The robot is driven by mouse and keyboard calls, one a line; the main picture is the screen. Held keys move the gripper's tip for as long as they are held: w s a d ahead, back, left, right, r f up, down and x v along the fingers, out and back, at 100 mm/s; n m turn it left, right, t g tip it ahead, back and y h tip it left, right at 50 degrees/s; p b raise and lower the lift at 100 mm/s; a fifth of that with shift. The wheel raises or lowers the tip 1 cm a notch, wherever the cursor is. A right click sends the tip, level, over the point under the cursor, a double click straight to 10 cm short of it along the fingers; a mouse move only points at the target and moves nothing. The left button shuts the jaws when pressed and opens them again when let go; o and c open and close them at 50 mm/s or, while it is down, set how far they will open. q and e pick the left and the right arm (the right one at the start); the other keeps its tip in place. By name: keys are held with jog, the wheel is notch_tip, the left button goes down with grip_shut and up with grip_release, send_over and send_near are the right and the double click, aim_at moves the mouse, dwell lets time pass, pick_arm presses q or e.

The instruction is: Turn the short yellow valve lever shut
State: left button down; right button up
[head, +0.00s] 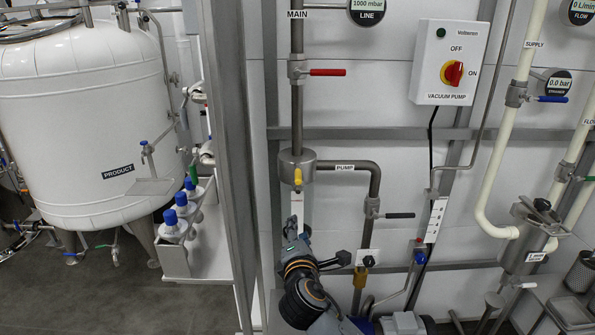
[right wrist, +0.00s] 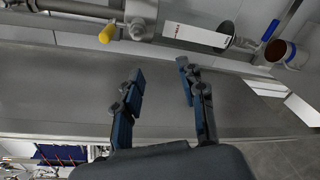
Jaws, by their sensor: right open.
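The short yellow valve lever (head: 298,177) is on the grey cylindrical fitting (head: 297,155) of the vertical MAIN pipe in the head view. It looks short and stubby and hangs at the fitting's lower front. In the right wrist view the yellow lever (right wrist: 107,33) shows at the upper left, beyond the left finger. My right gripper (head: 293,234) is below the lever and apart from it in the head view. In the right wrist view my right gripper (right wrist: 160,70) has its fingers spread with nothing between them. My left gripper does not show.
A red lever (head: 327,72) is above on the same pipe. A grey post (head: 228,150) stands to the left. The vacuum pump switch box (head: 450,63) is at the upper right.

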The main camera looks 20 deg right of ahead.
jog(key=t, duration=0.1)
send_near(298, 183)
jog(key=s, duration=0.1)
jog(key=shift+n+h, duration=0.3)
jog(key=shift+h, duration=0.1)
jog(key=x, duration=0.4)
jog(key=p+x, duration=0.1)
jog(key=x, duration=0.4)
jog(key=p+x, duration=0.1)
jog(key=x, duration=0.3)
jog(key=shift+w+a, duration=0.3)
grip_shut()
